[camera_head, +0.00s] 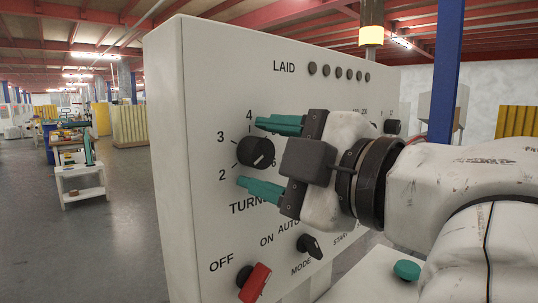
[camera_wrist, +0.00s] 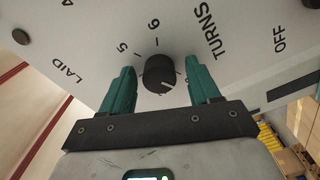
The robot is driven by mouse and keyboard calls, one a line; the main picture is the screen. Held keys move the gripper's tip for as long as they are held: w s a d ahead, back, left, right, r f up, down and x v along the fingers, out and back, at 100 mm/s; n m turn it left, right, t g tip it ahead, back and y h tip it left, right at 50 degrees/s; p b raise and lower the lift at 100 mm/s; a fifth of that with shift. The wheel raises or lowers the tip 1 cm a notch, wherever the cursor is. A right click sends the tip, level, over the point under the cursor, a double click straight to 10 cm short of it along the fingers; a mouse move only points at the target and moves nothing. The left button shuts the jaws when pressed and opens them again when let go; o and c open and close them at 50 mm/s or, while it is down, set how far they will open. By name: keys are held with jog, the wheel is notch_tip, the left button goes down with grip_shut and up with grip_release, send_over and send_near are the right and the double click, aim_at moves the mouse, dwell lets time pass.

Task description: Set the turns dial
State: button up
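The turns dial (camera_head: 255,152) is a black round knob on the white panel, above the partly hidden word TURNS. The numerals 2, 3 and 4 show around its left and top. In the wrist view the dial (camera_wrist: 159,72) shows a pale line near its lower-right edge, with 5 and 6 above it. I cannot tell which numeral the line points to. My gripper (camera_head: 248,153) is open, with teal fingers above and below the dial. In the wrist view my gripper (camera_wrist: 160,66) has a finger on each side of the dial, with gaps; neither visibly touches it.
The panel (camera_head: 205,70) also bears a row of LAID lamps (camera_head: 340,73), a black MODE knob (camera_head: 310,246) and a red OFF switch (camera_head: 255,282). A green button (camera_head: 407,270) sits at the lower right. My arm hides the panel's right part. Open floor lies left.

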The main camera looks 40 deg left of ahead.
jog(key=shift+d, duration=0.1)
jog(key=d, duration=1)
jog(key=shift+s+d, duration=0.3)
jog(key=shift+s, duration=0.1)
